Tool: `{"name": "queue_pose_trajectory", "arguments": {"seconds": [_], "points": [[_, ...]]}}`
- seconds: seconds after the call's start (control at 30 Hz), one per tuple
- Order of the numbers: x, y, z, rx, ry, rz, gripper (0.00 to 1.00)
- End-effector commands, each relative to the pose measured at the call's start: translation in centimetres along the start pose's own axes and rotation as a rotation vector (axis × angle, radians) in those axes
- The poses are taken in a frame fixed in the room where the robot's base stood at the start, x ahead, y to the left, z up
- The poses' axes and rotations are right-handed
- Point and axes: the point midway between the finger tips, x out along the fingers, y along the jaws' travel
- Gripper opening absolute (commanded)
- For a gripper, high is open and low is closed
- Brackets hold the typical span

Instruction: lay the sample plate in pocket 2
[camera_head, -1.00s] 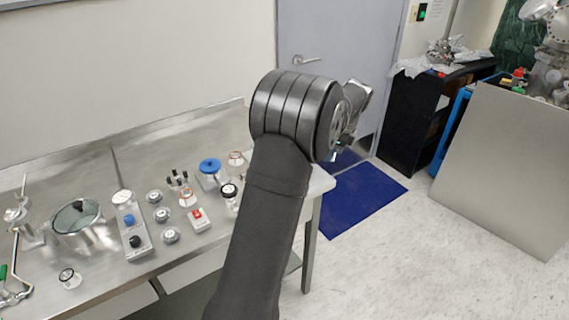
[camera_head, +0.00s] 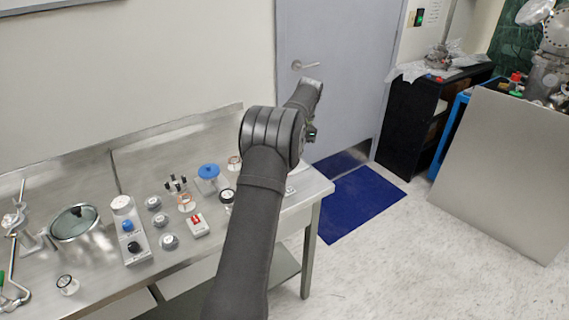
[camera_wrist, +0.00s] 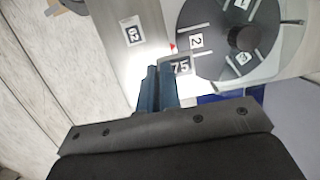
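In the wrist view, my gripper (camera_wrist: 158,84) has two blue fingers close together. A small grey sample plate (camera_wrist: 187,58) marked 75 sits at the fingertips and appears held between them; the grip itself is partly hidden. Just beyond it lies a dark round disc (camera_wrist: 213,62) with a central knob and pale slots. Pocket 2 (camera_wrist: 196,41) is labelled on the side of the disc nearest the plate; labels 3 and 1 lie farther right. The plate appears beside the disc's edge, apart from the pocket. In the head view, my arm hides the fingers and disc.
A label 62 (camera_wrist: 133,35) shows on a bright metal surface left of the disc. The steel bench (camera_head: 120,284) carries a lidded glass-topped vessel (camera_head: 74,222), a blue-topped part (camera_head: 209,172) and several small fittings. A blue mat (camera_head: 362,203) lies on the floor beyond.

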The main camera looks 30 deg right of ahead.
Motion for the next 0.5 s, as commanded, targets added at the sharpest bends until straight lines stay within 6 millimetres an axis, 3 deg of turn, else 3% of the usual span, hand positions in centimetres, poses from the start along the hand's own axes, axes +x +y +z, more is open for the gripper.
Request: {"name": "queue_pose_trajectory", "arguments": {"seconds": [0.2, 0.37, 0.5], "points": [[2.4, -3.4, 0.5, -0.001, -0.001, 0.0, 0.0], [3.0, -4.0, 0.6, 0.001, 0.0, -0.001, 0.0], [4.7, -3.9, 0.2, 0.002, -0.002, 0.001, 0.0]]}}
